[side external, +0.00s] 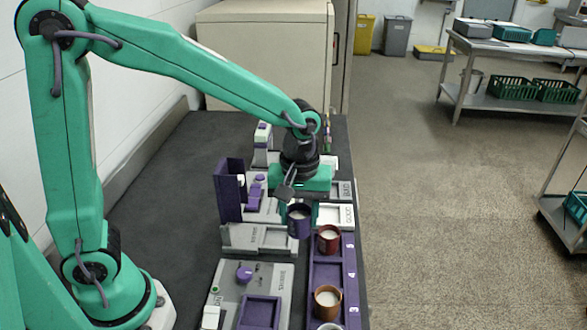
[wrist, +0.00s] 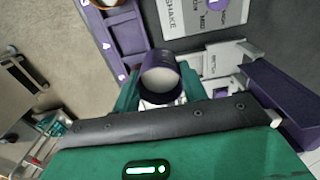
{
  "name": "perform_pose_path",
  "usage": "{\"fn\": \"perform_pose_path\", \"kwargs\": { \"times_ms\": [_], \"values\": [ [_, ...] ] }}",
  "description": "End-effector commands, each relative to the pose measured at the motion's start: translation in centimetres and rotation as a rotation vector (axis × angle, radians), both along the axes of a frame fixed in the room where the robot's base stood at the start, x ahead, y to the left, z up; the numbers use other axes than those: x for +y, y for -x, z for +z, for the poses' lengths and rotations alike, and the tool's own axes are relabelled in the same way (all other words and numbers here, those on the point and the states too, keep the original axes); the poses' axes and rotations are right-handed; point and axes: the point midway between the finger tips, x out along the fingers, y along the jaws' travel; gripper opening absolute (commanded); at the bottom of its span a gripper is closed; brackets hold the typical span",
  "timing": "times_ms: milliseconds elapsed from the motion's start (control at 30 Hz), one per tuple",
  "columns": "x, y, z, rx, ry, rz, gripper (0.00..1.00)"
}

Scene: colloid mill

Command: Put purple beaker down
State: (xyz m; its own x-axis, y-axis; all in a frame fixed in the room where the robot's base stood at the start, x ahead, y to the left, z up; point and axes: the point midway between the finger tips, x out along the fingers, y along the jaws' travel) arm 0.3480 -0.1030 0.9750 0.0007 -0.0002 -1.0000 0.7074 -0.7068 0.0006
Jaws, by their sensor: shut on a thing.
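The purple beaker (side external: 299,222) is held upright between the green fingers of my gripper (side external: 301,207), with pale contents showing inside. In the wrist view the beaker (wrist: 161,60) sits between the two fingertips of my gripper (wrist: 160,92). In the side view the beaker appears beside the far end of the purple numbered rack (side external: 350,268), just left of the red beaker (side external: 328,232). I cannot tell its exact height or whether its base touches anything.
The rack also holds an orange beaker (side external: 327,312) and a pale one (side external: 329,327) nearer the camera. A grey station with a purple knob (side external: 244,272) lies left of the rack. A tall purple block (side external: 229,190) stands left of my gripper.

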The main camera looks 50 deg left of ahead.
Motion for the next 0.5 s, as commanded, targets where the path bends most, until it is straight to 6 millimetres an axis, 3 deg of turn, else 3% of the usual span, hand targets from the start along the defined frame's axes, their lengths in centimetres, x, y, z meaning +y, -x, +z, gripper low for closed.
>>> {"fn": "perform_pose_path", "kwargs": {
  "times_ms": [500],
  "values": [
    [1.6, -11.2, 0.4, 0.001, 0.0, 0.002, 0.16]
  ]
}}
